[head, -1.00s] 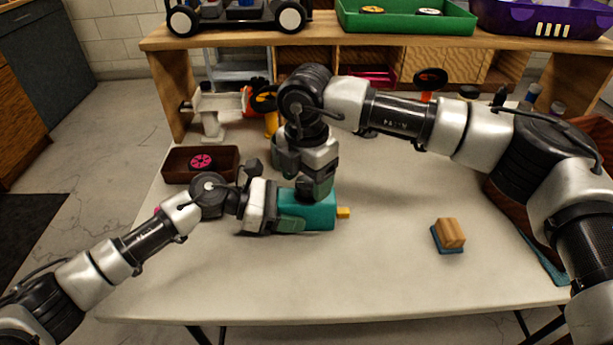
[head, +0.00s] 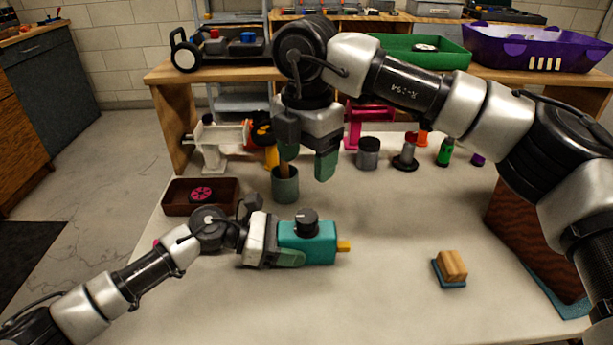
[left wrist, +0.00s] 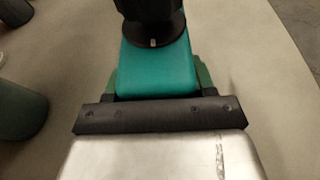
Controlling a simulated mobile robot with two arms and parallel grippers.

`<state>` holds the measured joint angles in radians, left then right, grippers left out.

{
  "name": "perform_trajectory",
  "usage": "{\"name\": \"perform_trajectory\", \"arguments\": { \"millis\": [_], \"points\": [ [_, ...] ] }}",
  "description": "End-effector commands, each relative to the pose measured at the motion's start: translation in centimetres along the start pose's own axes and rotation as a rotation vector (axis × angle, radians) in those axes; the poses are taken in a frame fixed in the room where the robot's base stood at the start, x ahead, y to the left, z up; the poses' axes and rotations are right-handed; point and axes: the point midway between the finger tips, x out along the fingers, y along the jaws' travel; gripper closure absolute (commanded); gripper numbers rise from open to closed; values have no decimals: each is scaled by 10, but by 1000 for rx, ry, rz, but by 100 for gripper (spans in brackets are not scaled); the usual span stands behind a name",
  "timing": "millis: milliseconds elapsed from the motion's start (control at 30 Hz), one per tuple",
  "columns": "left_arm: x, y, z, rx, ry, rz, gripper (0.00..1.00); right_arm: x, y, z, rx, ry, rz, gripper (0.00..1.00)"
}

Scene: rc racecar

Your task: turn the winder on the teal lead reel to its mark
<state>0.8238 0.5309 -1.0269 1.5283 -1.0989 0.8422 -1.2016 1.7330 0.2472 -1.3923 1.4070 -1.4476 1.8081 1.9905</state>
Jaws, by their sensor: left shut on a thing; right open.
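The teal lead reel (head: 318,244) is a box-shaped body on the table, with a small yellow piece (head: 344,246) at its right end. Its black winder (head: 306,222) stands on top as a round knob. In the left wrist view the winder (left wrist: 150,22) shows a small pale mark at its base, on the side facing my wrist. My left gripper (head: 291,252) is shut on the reel body from the left. My right gripper (head: 305,168) is open and empty, pointing down above the winder and apart from it. The knob's far side is hidden.
A wooden block on a blue base (head: 451,267) lies to the right. A brown tray (head: 173,206) with a pink wheel is at the left. A grey-green cup (head: 285,186) stands behind the reel, with several small items farther back. The front table is clear.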

Motion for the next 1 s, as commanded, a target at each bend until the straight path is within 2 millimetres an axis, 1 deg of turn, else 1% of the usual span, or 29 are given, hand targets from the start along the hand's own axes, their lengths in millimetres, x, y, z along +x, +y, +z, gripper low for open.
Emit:
{"name": "perform_trajectory", "arguments": {
  "millis": [100, 433, 467, 600, 633, 867, 1000],
  "points": [
    [0, 0, -1, -1, 1, 0, 66, -4, 0, 0, -1, 1, 0, 31],
    [0, 0, 0, -1, 1, 0, 66, -4, 0, 0, -1, 1, 0, 31],
    [0, 0, 0, -1, 1, 0, 40, -4, 0, 0, -1, 1, 0, 31],
    [0, 0, 0, -1, 1, 0, 19, -4, 0, 0, -1, 1, 0, 31],
    [0, 0, 0, -1, 1, 0, 15, -4, 0, 0, -1, 1, -1, 31],
    [0, 0, 0, 0, 0, 0, 15, -4, 0, 0, -1, 1, -1, 31],
    [-8, 0, 0, -1, 1, 2, 15, -4, 0, 0, 0, 1, -1, 31]
  ]
}}
